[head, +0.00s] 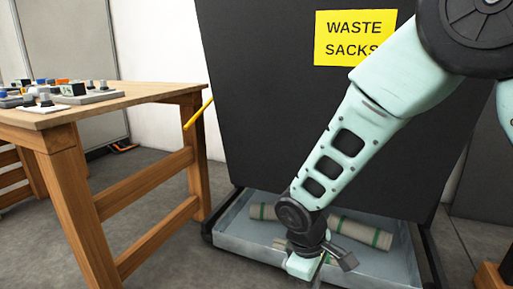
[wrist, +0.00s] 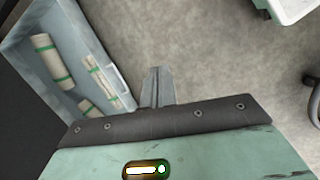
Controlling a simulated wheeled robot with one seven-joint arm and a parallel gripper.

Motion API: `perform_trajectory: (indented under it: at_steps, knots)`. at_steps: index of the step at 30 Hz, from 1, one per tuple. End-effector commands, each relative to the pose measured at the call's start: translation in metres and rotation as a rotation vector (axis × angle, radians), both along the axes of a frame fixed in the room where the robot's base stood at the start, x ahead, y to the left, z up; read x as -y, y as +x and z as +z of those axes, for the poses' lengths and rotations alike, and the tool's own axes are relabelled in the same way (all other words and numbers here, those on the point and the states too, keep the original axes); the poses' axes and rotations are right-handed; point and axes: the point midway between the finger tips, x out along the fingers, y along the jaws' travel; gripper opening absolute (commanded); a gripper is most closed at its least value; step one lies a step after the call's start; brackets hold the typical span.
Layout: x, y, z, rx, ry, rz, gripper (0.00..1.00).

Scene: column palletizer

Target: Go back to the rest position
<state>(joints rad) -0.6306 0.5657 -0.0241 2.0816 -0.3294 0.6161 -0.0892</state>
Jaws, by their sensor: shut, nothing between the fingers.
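My gripper (wrist: 157,88) shows in the wrist view as grey fingers pressed together, empty, over bare floor beside the tray's edge. In the head view my arm reaches down from the upper right, and its end is low, in front of the black bin with the yellow "WASTE SACKS" sign (head: 354,38).
A grey tray (head: 225,238) at the bin's foot holds rolled sacks with green bands (head: 362,232); the rolls also show in the wrist view (wrist: 50,60). A wooden table (head: 145,92) with several small parts stands left. Floor between them is clear.

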Motion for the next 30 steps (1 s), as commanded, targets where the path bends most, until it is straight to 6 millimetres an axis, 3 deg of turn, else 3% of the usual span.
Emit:
perform_trajectory:
  at_steps: [1,6,12,18,21,30]
  knots:
    - [-0.002,-0.018,0.027,-0.003,0.048,-0.039,0.00]
    - [-0.003,-0.081,0.087,-0.022,0.165,-0.149,0.00]
    - [0.005,-0.138,0.126,-0.026,0.235,-0.235,0.00]
    - [0.017,-0.179,0.146,-0.013,0.269,-0.294,0.00]
    - [0.021,-0.193,0.160,-0.008,0.276,-0.318,0.00]
    - [0.020,-0.191,0.221,-0.011,0.275,-0.314,0.00]
